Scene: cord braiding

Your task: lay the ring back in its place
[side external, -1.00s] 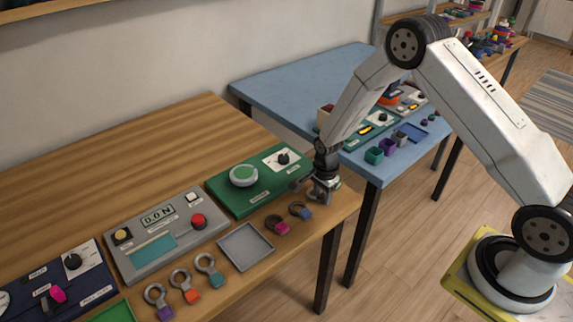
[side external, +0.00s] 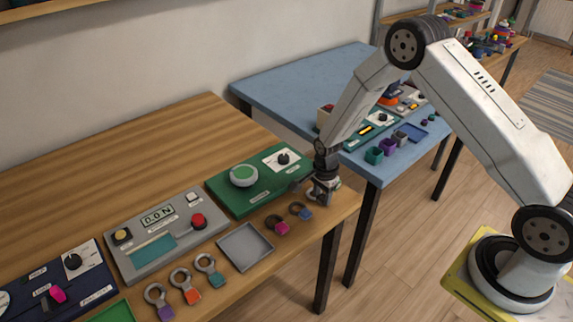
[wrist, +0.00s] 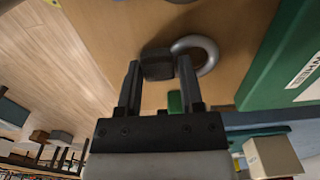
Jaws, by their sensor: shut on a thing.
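My gripper (side external: 323,197) is low over the right end of the wooden table, beside the green panel. In the wrist view its two fingers (wrist: 159,80) are shut on a dark block (wrist: 157,65). A light grey ring (wrist: 207,50) curves out beside this block and seems joined to it. A small green piece (wrist: 175,102) shows between the fingers; I cannot tell whether it belongs to the ring. In the side view the gripper mostly hides the held ring, and I cannot tell whether it touches the table.
A ring with a blue tab (side external: 304,213) and one with a magenta tab (side external: 280,227) lie just left of the gripper. The green panel (side external: 236,201) stands behind. An empty grey tray (side external: 246,246) and several tabbed rings lie further left. The table's front edge is close.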

